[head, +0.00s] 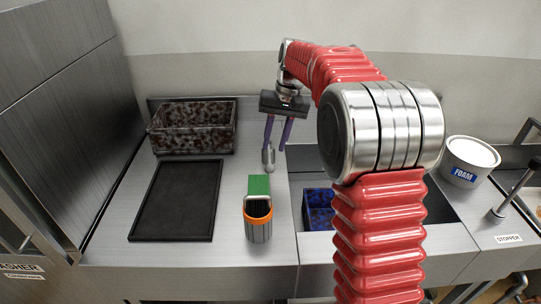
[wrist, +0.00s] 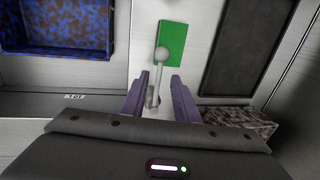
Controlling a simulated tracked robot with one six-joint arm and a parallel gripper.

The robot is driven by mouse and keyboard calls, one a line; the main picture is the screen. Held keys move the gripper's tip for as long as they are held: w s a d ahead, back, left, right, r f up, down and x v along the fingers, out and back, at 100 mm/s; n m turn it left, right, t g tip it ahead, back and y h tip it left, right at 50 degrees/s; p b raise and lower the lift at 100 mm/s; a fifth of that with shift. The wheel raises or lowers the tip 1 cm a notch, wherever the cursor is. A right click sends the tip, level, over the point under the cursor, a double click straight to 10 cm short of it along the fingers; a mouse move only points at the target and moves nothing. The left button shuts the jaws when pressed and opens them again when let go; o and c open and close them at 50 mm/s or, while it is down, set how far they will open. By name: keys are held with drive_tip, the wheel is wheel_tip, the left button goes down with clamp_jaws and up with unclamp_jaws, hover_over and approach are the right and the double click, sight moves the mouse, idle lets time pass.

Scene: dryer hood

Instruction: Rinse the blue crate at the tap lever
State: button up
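The blue crate (head: 318,207) sits in the sink basin, partly hidden by my red arm. It also shows at the upper left of the wrist view (wrist: 62,28), blotched with brown dirt. The tap lever (head: 268,158), a metal stem with a round knob, stands left of the basin. My gripper (head: 277,146) is above the counter, its two purple fingers open and pointing down. In the wrist view the lever (wrist: 161,54) lines up with the gap between the fingers (wrist: 159,78). I cannot tell whether the fingers reach around it. Neither finger visibly grips anything.
A black mat (head: 175,203) and a dirty brown crate (head: 194,128) are on the left counter. A FOAM tub (head: 470,160) and a stopper lever (head: 508,193) are at right.

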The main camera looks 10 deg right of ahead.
sight(270, 161)
drive_tip(key=f, duration=0.2)
drive_tip(key=a+f, duration=0.1)
drive_tip(key=f, duration=0.2)
drive_tip(key=shift+w+f, duration=0.1)
drive_tip(key=shift+f, duration=0.15)
clamp_jaws()
idle(1.3)
